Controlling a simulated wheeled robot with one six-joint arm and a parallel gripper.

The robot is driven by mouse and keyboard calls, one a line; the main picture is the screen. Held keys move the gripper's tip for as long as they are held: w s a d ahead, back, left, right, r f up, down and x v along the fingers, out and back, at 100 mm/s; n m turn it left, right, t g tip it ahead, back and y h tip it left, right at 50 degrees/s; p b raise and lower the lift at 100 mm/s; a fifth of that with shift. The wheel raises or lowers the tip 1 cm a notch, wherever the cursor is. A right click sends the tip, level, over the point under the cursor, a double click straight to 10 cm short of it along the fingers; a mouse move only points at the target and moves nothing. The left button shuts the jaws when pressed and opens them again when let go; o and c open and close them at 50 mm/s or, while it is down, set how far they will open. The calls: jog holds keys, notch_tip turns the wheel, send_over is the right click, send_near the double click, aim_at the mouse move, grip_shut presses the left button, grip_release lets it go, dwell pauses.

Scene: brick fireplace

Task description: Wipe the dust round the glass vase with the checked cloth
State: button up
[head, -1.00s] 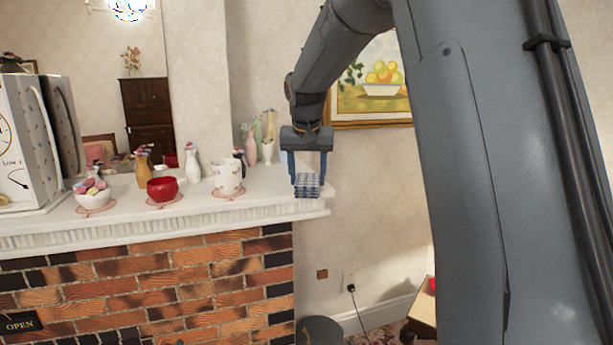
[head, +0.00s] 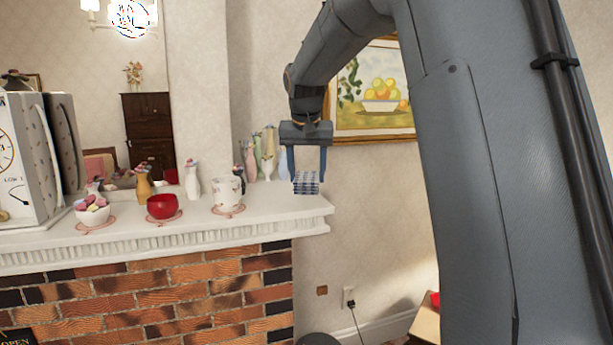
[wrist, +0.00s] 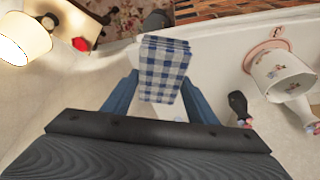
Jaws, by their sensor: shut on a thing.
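My gripper (head: 306,176) is shut on the blue-and-white checked cloth (head: 306,186), which looks like a thick folded pad. It hangs between the fingertips at the right end of the white mantel (head: 262,215). In the wrist view the cloth (wrist: 163,72) fills the space between the blue fingers. I cannot tell whether it touches the mantel. A pale bluish vase (head: 283,166) stands just left of the left finger, partly hidden; I cannot tell whether it is the glass one. No dust can be made out clearly.
A white mug (head: 228,191) on a pink doily, a red bowl (head: 163,206) and a bowl of sweets (head: 92,211) stand along the mantel. Slim coloured vases (head: 262,155) stand behind, left of my gripper. The mantel ends just right of the cloth; a picture (head: 375,95) hangs behind.

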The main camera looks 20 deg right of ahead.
jog(key=shift+r, duration=0.1)
jog(key=shift+r, duration=1.4)
jog(key=shift+a, duration=0.1)
